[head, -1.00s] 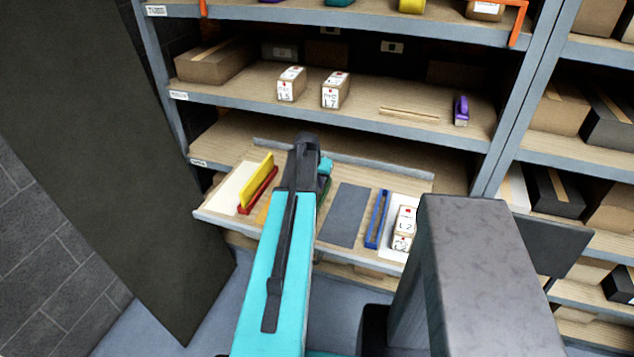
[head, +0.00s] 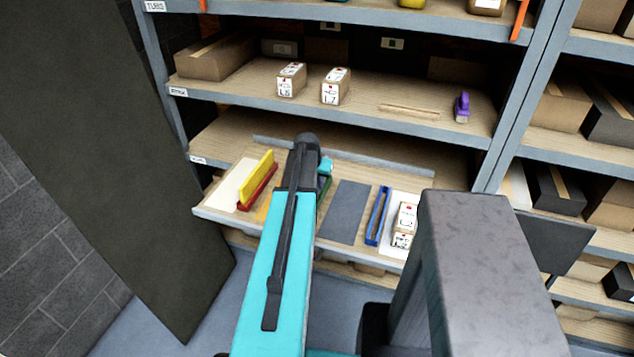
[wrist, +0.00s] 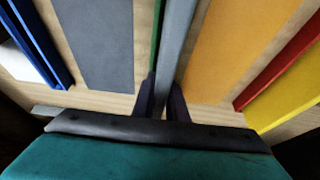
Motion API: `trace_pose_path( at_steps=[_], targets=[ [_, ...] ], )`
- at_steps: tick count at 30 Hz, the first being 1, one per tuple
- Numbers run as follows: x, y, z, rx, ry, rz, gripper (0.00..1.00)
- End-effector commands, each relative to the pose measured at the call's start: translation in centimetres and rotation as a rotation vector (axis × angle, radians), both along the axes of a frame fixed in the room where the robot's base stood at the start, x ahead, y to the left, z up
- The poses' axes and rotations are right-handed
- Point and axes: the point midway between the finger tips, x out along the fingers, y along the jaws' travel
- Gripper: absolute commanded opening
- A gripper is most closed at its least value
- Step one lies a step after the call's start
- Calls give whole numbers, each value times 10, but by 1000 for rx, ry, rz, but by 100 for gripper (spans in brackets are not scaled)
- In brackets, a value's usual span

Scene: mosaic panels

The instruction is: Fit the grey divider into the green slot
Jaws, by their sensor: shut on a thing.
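My gripper (wrist: 162,100) is shut on the grey divider (wrist: 178,45), a thin panel seen nearly edge-on in the wrist view. The green slot (wrist: 156,38) shows as a narrow green strip along the divider's left side. The divider covers the rest of it, so I cannot tell whether the divider is in the slot or above it. In the head view, a bit of the green slot (head: 325,187) shows just right of my arm. My arm hides the divider and the fingertips there.
On the pull-out shelf board, a red slot (head: 258,190) holds a yellow divider (head: 257,176) at left. A grey mat (head: 345,212), an empty blue slot (head: 378,216) and small labelled boxes (head: 404,220) lie at right. An orange mat (wrist: 233,45) lies right of the divider in the wrist view.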

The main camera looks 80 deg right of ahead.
Motion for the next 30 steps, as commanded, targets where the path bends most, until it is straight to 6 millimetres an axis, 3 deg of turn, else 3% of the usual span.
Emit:
trace_pose_path(
  at_steps=[30],
  targets=[
    [0, 0, -17, -1, 0, 0, 0]
  ],
)
